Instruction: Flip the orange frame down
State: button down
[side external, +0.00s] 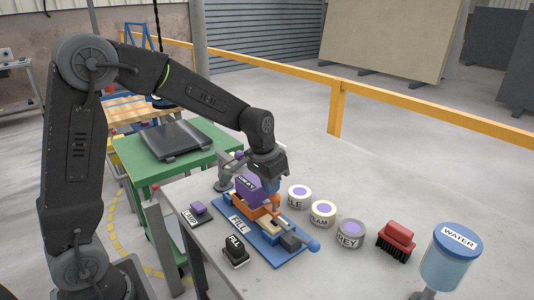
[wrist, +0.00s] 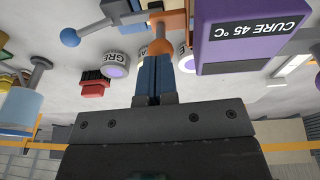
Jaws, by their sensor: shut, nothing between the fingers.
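The orange frame (side external: 262,211) sits on the blue base plate labelled FILL (side external: 285,256), partly hidden behind a purple block marked CURE (side external: 250,187) and my gripper. In the wrist view, part of the orange frame (wrist: 175,18) shows at the top, with an orange ball knob (wrist: 160,47) below it. My gripper (side external: 272,200) points down over the fixture. In the wrist view, its blue fingers (wrist: 156,60) are together, empty, with their tips close to the knob. I cannot tell whether they touch it. The frame's exact tilt is unclear.
A blue-knobbed handle (side external: 312,246) sticks out at the fixture's right. Lidded tins (side external: 322,212), a red brush (side external: 397,239) and a WATER container (side external: 447,258) stand to the right. Small stamps labelled LAMP (side external: 197,212) and FILL (side external: 236,253) lie left and in front.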

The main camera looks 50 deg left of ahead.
notch_tip(320, 180, up, 13)
jog(key=s, duration=0.2)
jog(key=shift+a, duration=0.25)
jog(key=shift+s, duration=0.1)
jog(key=s+d+f+t, duration=0.1)
jog(key=s+d, duration=0.1)
jog(key=s, duration=0.7)
jog(key=s+d+f+t, duration=0.2)
jog(key=s, duration=0.8)
jog(key=shift+s+d, duration=0.2)
